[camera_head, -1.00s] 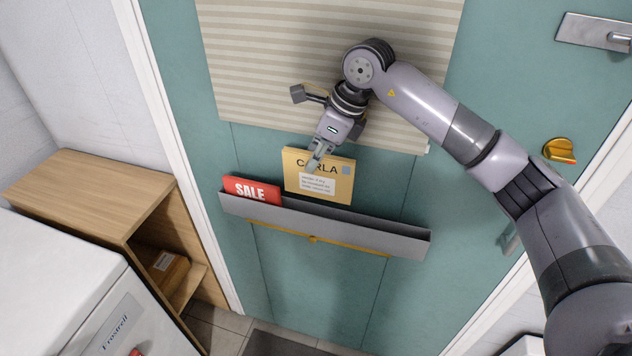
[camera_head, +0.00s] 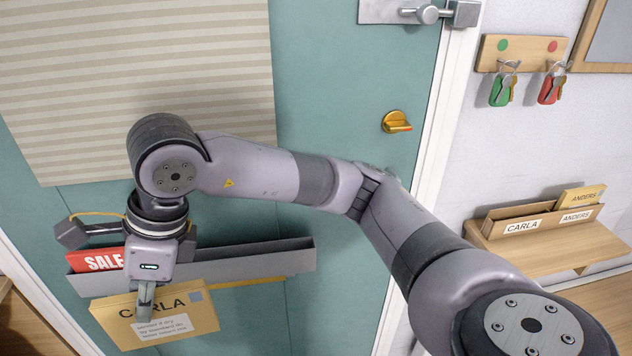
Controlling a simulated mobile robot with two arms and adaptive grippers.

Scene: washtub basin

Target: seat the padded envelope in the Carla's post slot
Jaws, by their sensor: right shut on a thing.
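The padded envelope (camera_head: 193,315) is yellow, marked CARLA, with a white note and a grey-blue stamp. My right gripper (camera_head: 146,300) is shut on its upper edge and holds it in front of and below the grey door tray, clear of it. The Carla's post slot (camera_head: 521,229) is a compartment with a white CARLA label in a wooden holder on the shelf at the right; no envelope shows in it. My left gripper is not in view.
A red SALE leaflet (camera_head: 92,261) stands in the grey door tray (camera_head: 240,264). The neighbouring ANDERS slot (camera_head: 597,211) holds a yellow ANDERS envelope (camera_head: 580,197). Green keys (camera_head: 500,90) and red keys (camera_head: 550,89) hang above the shelf (camera_head: 560,247). A brass knob (camera_head: 396,122) juts from the door.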

